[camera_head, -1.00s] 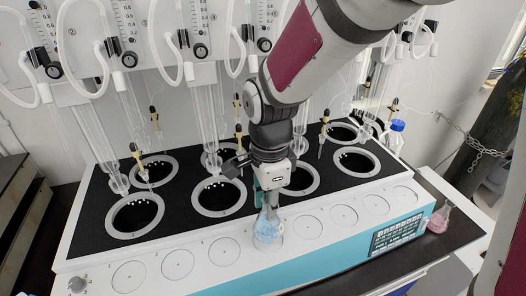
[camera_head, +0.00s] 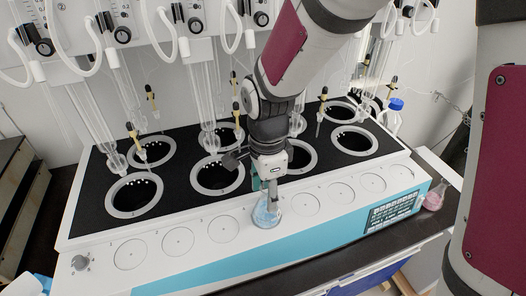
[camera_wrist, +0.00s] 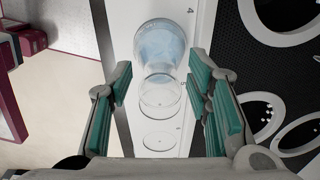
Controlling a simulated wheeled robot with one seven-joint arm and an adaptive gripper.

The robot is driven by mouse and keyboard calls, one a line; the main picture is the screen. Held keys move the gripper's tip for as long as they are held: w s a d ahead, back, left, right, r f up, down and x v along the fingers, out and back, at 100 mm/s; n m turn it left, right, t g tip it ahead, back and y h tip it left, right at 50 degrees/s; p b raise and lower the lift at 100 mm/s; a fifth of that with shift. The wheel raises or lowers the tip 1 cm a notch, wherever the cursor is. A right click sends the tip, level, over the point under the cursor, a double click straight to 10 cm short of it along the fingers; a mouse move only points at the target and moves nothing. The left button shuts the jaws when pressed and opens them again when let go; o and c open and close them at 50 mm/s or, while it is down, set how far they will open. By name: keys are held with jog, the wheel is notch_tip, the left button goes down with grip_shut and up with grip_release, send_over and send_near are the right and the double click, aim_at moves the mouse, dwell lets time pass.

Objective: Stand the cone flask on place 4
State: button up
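The cone flask (camera_head: 266,214), clear glass with blue liquid, stands upright on the fourth round mark from the left on the white front ledge. In the wrist view its blue body (camera_wrist: 160,42) lies beyond my fingertips, beside a printed 4. My gripper (camera_head: 267,190) is just above and around the flask's neck in the head view. In the wrist view my gripper (camera_wrist: 160,80) has its teal pads spread wide, with clear gaps on both sides and nothing pinched. The arm hides part of the neck in the head view.
Empty round marks lie on both sides, such as one at left (camera_head: 223,229) and one at right (camera_head: 305,205). Glass tubes (camera_head: 205,110) and black-topped wells (camera_head: 217,176) stand behind. A pink flask (camera_head: 434,197) and a blue-capped bottle (camera_head: 392,117) are at right.

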notch_tip(320, 180, up, 12)
jog(key=s+d+r+n+t, duration=0.2)
jog(key=s+d+r+n, duration=0.2)
jog(key=s+d+n, duration=0.2)
jog(key=s+d+r+n+t, duration=0.3)
jog(key=s+d+n, duration=0.3)
jog(key=d+n, duration=0.2)
jog(key=shift+s+d+r+n+t, duration=0.2)
jog(key=shift+d+r+n+t, duration=0.3)
jog(key=shift+d, duration=0.6)
jog(key=shift+s+r, duration=0.1)
